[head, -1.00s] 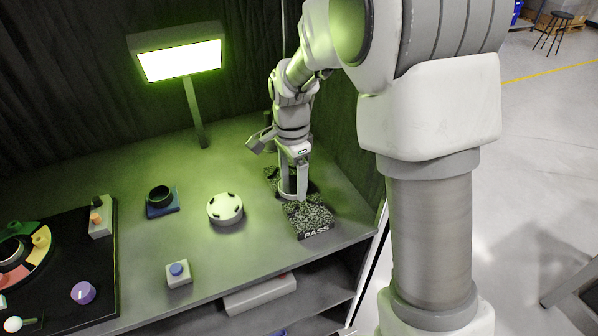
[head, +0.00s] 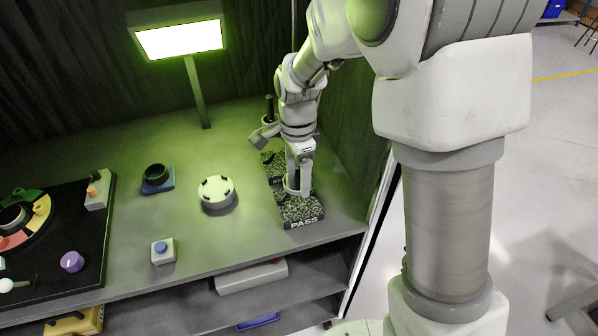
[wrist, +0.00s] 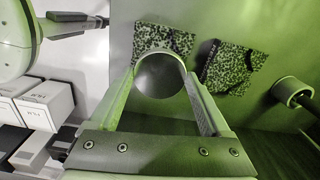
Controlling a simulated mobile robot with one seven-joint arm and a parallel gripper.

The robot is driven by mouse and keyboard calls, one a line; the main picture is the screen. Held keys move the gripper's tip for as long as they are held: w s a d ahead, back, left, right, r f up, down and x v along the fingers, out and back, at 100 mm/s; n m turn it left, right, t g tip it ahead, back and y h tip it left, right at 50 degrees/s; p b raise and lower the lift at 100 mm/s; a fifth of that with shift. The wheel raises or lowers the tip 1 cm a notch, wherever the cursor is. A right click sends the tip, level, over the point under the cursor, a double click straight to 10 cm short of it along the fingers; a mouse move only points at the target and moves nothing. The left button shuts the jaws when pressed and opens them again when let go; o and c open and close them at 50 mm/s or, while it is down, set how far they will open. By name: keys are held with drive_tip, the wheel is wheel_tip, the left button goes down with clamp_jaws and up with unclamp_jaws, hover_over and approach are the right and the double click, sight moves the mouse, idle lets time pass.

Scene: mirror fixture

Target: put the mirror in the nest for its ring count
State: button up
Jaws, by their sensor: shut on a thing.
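The mirror (wrist: 160,78) is a round grey disc with a smooth face, between the fingers in the wrist view. In the head view its pale rim (head: 290,187) shows low at the fingertips. My gripper (head: 298,186) is shut on it, over or just behind the black-and-white speckled block marked PASS (head: 300,211). I cannot tell whether the mirror touches the block. A second speckled block (head: 271,164) lies behind, its label mostly hidden. Both speckled surfaces show beyond the mirror in the wrist view (wrist: 226,68). No rings can be made out on the mirror.
A white round notched fixture (head: 216,190) stands left of my gripper. A blue block with a black ring (head: 157,178), a blue-button box (head: 163,251) and a green-lit lamp (head: 180,40) are further left. A dark wall is close on the right.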

sight(298, 204)
drive_tip(key=shift+f+b, duration=2)
drive_tip(key=shift+f, duration=0.85)
drive_tip(key=shift+f, duration=0.6)
drive_tip(key=o, duration=1.3)
drive_tip(key=shift+r, duration=0.1)
drive_tip(key=shift+w+r+p, duration=0.1)
drive_tip(key=shift+r+p, duration=0.3)
drive_tip(key=shift+r, duration=0.15)
drive_tip(key=shift+r+p, duration=0.75)
drive_tip(key=shift+r, duration=0.15)
